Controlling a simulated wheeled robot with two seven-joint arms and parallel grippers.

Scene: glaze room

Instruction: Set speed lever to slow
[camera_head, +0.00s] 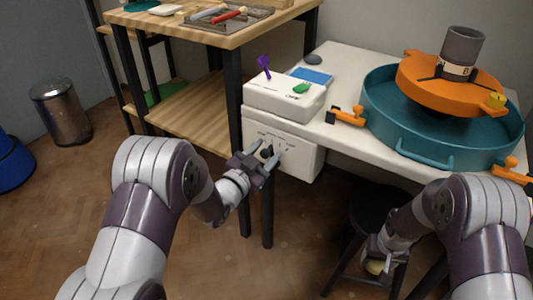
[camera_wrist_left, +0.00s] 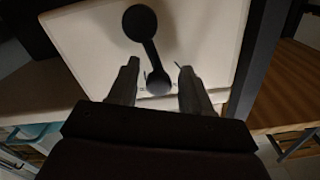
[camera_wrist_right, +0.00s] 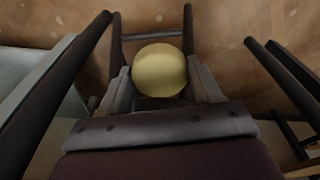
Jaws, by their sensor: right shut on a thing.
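The speed lever (camera_wrist_left: 149,52) is a black arm with a round knob, on the front panel of a white box (camera_head: 301,160) fixed under the table edge. In the left wrist view the knob points to the upper left and the pivot end lies between my fingers. My left gripper (camera_wrist_left: 157,64) is open at the panel, one finger on each side of the lever's lower part; contact cannot be told. In the head view my left gripper (camera_head: 266,156) partly covers the lever and panel marks. My right gripper (camera_wrist_right: 160,82) is shut on a yellow ball (camera_wrist_right: 160,70), low at the right.
A white table (camera_head: 345,135) carries a teal basin (camera_head: 390,135) with an orange wheel and grey cylinder. A white control box (camera_head: 285,98) with purple and green parts sits above the panel. A wooden workbench (camera_head: 235,38) stands behind left. A dark stool (camera_head: 375,208) is near my right arm.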

